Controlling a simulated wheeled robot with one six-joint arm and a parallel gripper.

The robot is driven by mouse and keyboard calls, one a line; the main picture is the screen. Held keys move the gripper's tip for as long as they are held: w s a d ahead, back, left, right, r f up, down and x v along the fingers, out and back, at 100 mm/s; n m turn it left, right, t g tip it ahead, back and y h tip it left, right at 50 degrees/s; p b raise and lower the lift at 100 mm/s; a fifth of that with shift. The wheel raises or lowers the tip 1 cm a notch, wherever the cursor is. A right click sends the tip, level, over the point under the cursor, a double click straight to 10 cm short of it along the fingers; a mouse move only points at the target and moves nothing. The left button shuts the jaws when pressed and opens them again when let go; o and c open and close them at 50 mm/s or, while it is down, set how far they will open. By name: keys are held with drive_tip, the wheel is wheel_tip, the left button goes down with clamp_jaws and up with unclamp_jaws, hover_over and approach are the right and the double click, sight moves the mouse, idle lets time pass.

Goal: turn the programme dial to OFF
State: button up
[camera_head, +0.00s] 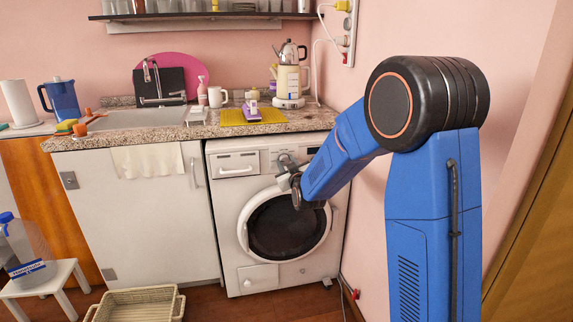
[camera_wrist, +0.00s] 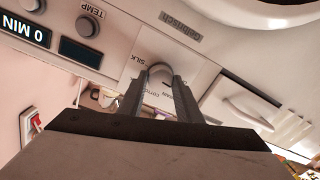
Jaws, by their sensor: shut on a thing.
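The programme dial (camera_wrist: 160,69) is a pale round knob on the panel of the white washing machine (camera_head: 232,222). In the wrist view the word SILK and other partly hidden labels ring it. My gripper (camera_wrist: 160,82) is shut on the dial, one dark finger on each side. I cannot make out an OFF mark or where the dial points.
A display (camera_wrist: 23,34) reads 0 MIN, and a dark TEMP display (camera_wrist: 80,53) is beside it. Two more knobs sit near them. The detergent drawer (camera_head: 236,169) is shut. The round door (camera_head: 285,228) is below my gripper. A wicker basket (camera_head: 136,303) stands on the floor.

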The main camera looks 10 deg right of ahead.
drive_tip(key=shift+n, duration=1.6)
drive_tip(key=o, duration=1)
drive_tip(key=shift+o, duration=0.2)
drive_tip(key=shift+s, duration=0.1)
drive_tip(key=s, duration=1.7)
drive_tip(key=shift+d+r, duration=0.25)
drive_tip(key=shift+r, duration=0.1)
drive_tip(key=shift+s, duration=0.1)
